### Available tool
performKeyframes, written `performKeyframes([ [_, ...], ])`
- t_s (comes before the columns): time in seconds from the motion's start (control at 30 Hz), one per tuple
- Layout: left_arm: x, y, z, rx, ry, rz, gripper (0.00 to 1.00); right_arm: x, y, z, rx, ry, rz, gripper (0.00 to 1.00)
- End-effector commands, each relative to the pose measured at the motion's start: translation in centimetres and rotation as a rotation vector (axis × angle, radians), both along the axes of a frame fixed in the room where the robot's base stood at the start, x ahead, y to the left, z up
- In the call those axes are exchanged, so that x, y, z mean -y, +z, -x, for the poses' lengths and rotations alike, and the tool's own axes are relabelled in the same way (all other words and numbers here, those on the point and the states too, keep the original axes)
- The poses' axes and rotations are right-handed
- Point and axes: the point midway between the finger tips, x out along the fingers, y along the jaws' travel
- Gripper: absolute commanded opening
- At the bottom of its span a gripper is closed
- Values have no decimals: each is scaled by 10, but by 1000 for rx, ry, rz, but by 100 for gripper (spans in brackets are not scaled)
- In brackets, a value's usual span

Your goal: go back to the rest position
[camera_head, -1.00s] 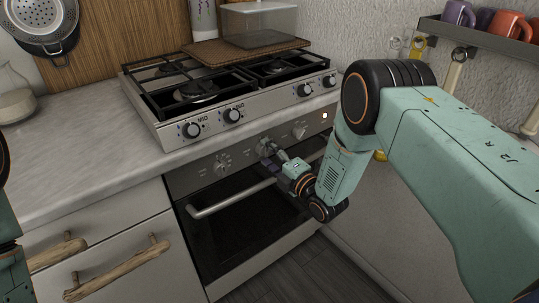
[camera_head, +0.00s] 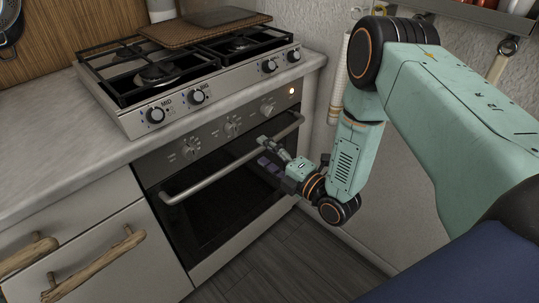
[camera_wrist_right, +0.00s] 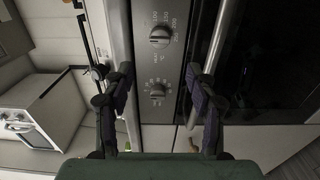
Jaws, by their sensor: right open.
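My right gripper (camera_head: 263,152) is open and empty in front of the oven door, close to the right part of the steel oven handle (camera_head: 215,172). In the right wrist view its two fingers (camera_wrist_right: 160,82) are spread, with two oven knobs (camera_wrist_right: 160,36) visible between them. The oven handle (camera_wrist_right: 218,38) passes behind the right finger there; whether they touch I cannot tell. My left gripper is out of view.
The oven (camera_head: 205,236) has a knob panel with a lit lamp (camera_head: 292,91). A gas hob (camera_head: 186,70) sits above. Driftwood handles (camera_head: 95,268) stick out from the drawers at left. A wall rack (camera_head: 490,14) is at upper right. Grey floor (camera_head: 290,262) is clear.

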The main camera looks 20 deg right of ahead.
Motion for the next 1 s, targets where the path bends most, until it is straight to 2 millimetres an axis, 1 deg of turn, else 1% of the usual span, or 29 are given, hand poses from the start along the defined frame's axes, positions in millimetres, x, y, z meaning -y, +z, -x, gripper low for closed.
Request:
performKeyframes([
  [0.07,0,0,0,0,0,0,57,2,0,6,0,-1,-2,57],
  [0.2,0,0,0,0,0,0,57,3,1,10,2,0,-2,57],
  [0.63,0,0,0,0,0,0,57,3,0,10,0,0,-4,57],
  [0.73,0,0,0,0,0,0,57,3,-1,10,-25,1,-52,57],
  [0.8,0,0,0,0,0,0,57,3,-8,10,-85,-4,-123,57],
  [0.87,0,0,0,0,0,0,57,6,-20,12,-172,-27,-210,57],
  [0.97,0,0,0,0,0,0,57,10,-48,24,-363,-103,-380,57],
  [1.0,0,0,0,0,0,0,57,11,-60,32,-445,-142,-449,57],
])
